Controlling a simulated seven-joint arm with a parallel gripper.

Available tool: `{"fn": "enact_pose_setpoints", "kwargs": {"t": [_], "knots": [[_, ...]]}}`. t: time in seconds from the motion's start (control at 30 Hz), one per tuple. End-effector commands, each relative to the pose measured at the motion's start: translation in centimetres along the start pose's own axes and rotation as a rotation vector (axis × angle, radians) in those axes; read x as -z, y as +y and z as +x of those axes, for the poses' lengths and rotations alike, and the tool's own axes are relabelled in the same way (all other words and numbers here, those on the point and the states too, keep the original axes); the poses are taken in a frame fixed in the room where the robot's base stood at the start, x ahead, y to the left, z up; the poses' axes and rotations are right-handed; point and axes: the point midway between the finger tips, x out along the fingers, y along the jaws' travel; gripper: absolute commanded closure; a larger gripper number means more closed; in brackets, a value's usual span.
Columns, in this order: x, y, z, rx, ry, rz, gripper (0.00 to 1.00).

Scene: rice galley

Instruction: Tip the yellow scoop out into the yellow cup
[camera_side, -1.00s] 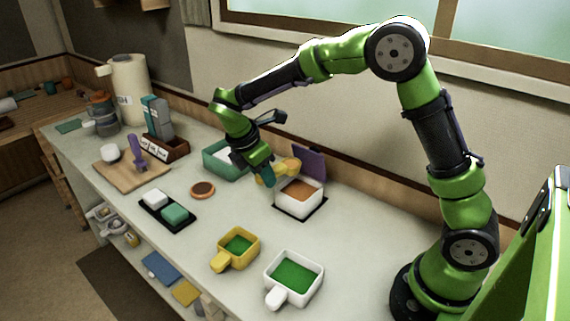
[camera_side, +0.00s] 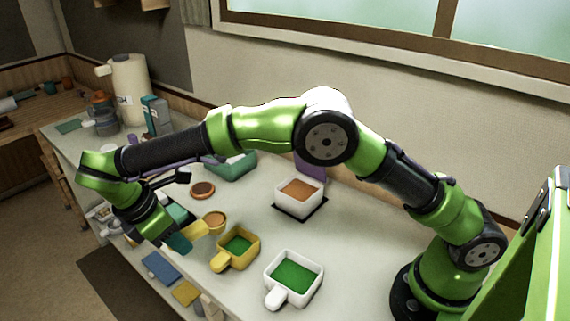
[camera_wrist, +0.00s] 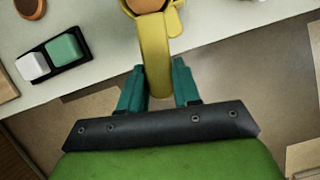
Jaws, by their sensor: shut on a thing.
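My gripper (camera_side: 183,240) is shut on the handle of the yellow scoop (camera_side: 199,230), past the counter's front edge side. The scoop's round bowl (camera_side: 215,221) holds something orange-brown and looks level. The yellow cup (camera_side: 237,260) stands on the counter just right of the scoop bowl, with green inside and its handle toward the front. The bowl is near the cup's left rim; their height gap is hard to tell. In the wrist view the scoop handle (camera_wrist: 154,60) runs up from between the teal fingers, and the bowl is cut off at the top.
A white cup (camera_side: 293,280) with green inside stands right of the yellow cup. A white square container (camera_side: 298,205) of orange-brown stuff stands behind. A teal container (camera_side: 232,168) and a small round orange-rimmed dish (camera_side: 202,190) are farther back.

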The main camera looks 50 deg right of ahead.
Motion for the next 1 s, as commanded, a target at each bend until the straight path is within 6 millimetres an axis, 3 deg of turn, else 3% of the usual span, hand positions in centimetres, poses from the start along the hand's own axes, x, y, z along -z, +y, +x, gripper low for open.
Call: {"fn": "enact_pose_setpoints", "kwargs": {"t": [0.43, 0.9, 1.0], "knots": [[-0.2, -0.2, -0.6, 0.022, 0.003, 0.043, 1.0], [0.9, -0.3, 2.3, 0.024, 0.002, 0.043, 1.0], [-0.1, -0.2, 1.5, 0.021, 0.081, 0.048, 1.0]]}}
